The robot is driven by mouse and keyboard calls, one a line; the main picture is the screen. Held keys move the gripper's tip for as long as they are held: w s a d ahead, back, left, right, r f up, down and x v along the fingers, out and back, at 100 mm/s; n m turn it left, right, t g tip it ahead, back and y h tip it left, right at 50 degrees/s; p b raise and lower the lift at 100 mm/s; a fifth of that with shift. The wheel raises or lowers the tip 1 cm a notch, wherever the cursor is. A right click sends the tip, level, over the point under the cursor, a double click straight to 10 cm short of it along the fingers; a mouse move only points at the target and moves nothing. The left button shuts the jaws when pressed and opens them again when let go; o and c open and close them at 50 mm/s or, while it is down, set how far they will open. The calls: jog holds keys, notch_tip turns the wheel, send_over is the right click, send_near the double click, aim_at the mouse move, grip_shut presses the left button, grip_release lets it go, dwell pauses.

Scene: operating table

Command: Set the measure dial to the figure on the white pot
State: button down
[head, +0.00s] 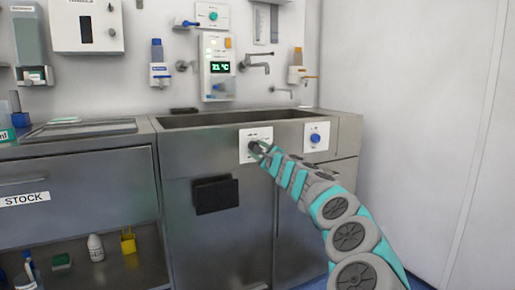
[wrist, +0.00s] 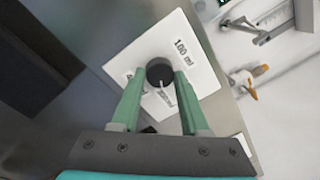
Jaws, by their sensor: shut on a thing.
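The measure dial is a dark round knob (wrist: 160,71) on a white plate (head: 246,155) on the front of the steel sink unit. In the wrist view the knob sits between the two green fingers of my gripper (wrist: 157,84), which is shut on it. A pale pointer mark on the knob points down toward a partly hidden label. The label "100 ml" reads clearly at the plate's upper right. Another label at left is mostly hidden. In the head view my gripper (head: 260,150) reaches the plate. A small white container (head: 95,248) stands on the lower shelf; no figure is readable on it.
A second white plate with a blue knob (head: 315,139) is just right of the dial. A dark box (head: 215,195) hangs below on the unit front. Taps and a display (head: 219,67) are on the wall above the sink (head: 230,116). A yellow container (head: 128,241) stands on the shelf.

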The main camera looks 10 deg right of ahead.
jog(key=shift+d+f, duration=0.1)
jog(key=shift+f, duration=0.05)
dwell(0.3)
jog(key=shift+c, duration=2)
grip_release()
jog(key=shift+s, duration=0.1)
jog(key=b+v, duration=0.1)
jog(key=v, duration=0.6)
jog(key=shift+s+b, duration=0.25)
jog(key=shift+b, duration=0.05)
